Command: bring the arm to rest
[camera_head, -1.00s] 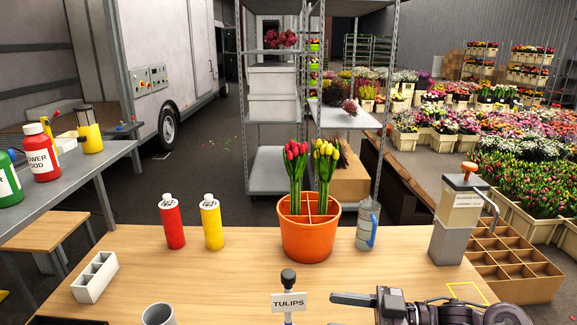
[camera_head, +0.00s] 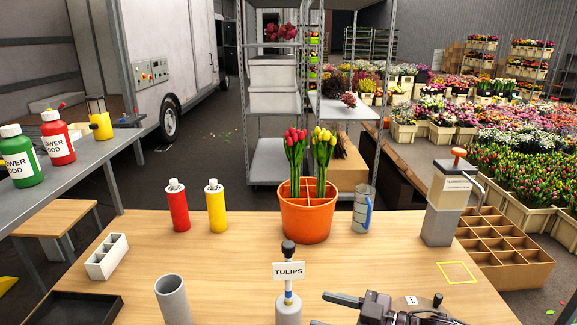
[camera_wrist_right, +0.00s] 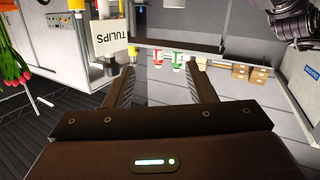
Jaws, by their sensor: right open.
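My right gripper (camera_head: 331,310) is at the bottom edge of the head view, low over the near side of the table, right of the TULIPS sign (camera_head: 289,270). In the right wrist view its two fingers (camera_wrist_right: 163,88) stand apart with nothing between them. The orange pot (camera_head: 306,220) stands upright in the middle of the table. A red tulip bunch (camera_head: 295,155) and a yellow tulip bunch (camera_head: 323,158) stand in separate compartments of it. My left gripper is out of view.
A red bottle (camera_head: 179,210), yellow bottle (camera_head: 215,210), grey jug (camera_head: 362,212) and grey dispenser (camera_head: 442,215) stand on the wooden table (camera_head: 240,262). A white divided box (camera_head: 106,258), black tray (camera_head: 75,308) and grey cup (camera_head: 172,298) are at left. Wood between pot and sign is clear.

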